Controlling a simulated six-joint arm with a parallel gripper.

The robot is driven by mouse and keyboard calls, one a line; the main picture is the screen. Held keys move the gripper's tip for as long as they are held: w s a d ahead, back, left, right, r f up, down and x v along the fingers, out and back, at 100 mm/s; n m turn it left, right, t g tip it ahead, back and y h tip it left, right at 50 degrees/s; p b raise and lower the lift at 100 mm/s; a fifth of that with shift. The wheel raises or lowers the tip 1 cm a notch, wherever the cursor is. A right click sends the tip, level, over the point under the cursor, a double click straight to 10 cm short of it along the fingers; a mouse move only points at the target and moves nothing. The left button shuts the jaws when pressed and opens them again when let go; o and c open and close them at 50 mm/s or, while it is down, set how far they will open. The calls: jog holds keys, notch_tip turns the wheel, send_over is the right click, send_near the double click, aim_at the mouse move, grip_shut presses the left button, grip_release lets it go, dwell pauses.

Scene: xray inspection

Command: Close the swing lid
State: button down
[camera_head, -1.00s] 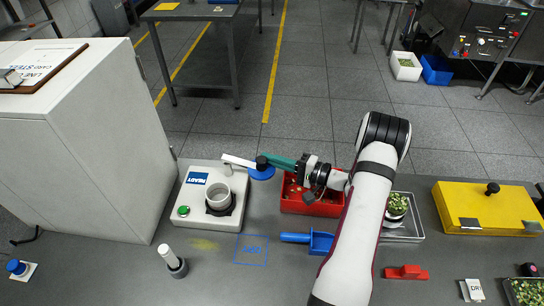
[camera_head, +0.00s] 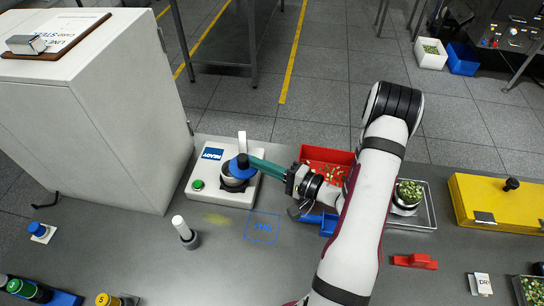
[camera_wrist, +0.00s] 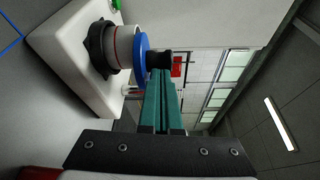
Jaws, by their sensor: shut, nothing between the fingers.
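The inspection device (camera_head: 222,196) is a white box with a "READY" label and a green button. The blue swing lid (camera_head: 236,180) with its black knob (camera_head: 243,160) now lies over the white cup (camera_head: 230,185) on top of the box. In the wrist view the blue lid (camera_wrist: 142,50) is edge-on beside the cup's rim; I cannot tell whether it is fully seated. My gripper (camera_head: 250,163) has its green fingers shut and empty, with the tips at the knob. In the wrist view the fingertips (camera_wrist: 161,72) touch or nearly touch the black knob (camera_wrist: 160,60).
A red tray (camera_head: 325,158) and a blue scoop (camera_head: 322,222) are right of the device, near my arm. A white-topped post (camera_head: 183,229) stands in front. A tall white cabinet (camera_head: 90,120) is at the left. A yellow box (camera_head: 505,205) is at the far right.

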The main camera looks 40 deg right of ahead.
jog(key=a, duration=0.2)
jog(key=shift+w+a, duration=0.3)
jog(key=shift+w, duration=0.05)
jog(key=shift+d, duration=0.1)
